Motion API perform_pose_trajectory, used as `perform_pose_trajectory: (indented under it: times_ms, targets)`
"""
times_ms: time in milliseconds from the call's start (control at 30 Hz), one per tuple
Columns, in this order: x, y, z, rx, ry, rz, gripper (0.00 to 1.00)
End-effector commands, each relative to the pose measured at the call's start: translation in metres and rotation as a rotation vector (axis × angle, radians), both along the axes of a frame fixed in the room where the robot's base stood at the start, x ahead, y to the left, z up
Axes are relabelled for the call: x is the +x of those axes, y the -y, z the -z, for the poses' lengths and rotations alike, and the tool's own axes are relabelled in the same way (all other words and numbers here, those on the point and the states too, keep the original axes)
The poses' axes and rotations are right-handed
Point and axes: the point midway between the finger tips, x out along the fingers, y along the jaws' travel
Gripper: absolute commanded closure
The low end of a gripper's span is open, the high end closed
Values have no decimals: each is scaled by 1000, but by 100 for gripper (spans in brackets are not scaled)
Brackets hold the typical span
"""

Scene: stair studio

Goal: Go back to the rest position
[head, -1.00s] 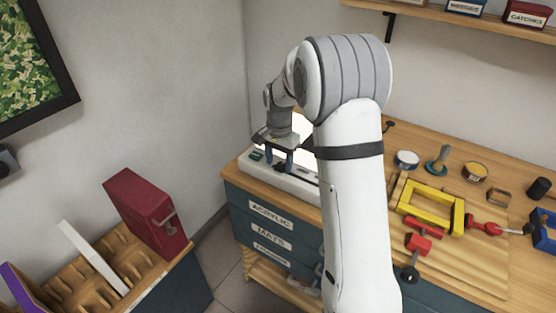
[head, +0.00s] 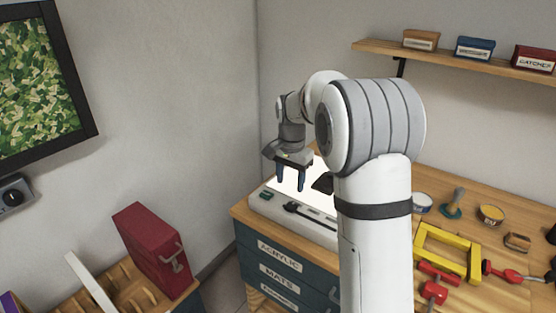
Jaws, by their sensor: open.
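My gripper (head: 291,183) hangs pointing down above the white light box (head: 262,207) at the left end of the workbench. Its two dark blue fingers are apart, and nothing shows between them. My white arm covers the right part of the light box. A dark tool (head: 310,215) lies on the front rim of the light box, and a small green piece (head: 267,196) sits on its left rim.
The wooden workbench (head: 475,210) holds a yellow frame (head: 447,251), red clamps (head: 433,291) and small tins. A shelf (head: 450,59) with boxes hangs above. A wooden rack (head: 118,294) with a red case (head: 150,246) stands at the left. A picture hangs on the left wall.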

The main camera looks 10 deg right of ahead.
Motion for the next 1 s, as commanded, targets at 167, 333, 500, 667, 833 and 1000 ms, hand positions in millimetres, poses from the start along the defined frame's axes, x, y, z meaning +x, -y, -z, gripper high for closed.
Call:
perform_pose_trajectory:
  times_ms: [167, 333, 500, 667, 833, 1000]
  targets:
    - [-39, 1, -25, -3, 36, -100, 49]
    - [-103, 3, -48, -13, 85, -267, 49]
    - [-170, 4, -56, -34, 134, -437, 49]
    - [-231, 5, -51, -59, 176, -589, 49]
    - [-278, 5, -39, -84, 207, -714, 49]
    - [-298, 5, -30, -98, 222, -774, 49]
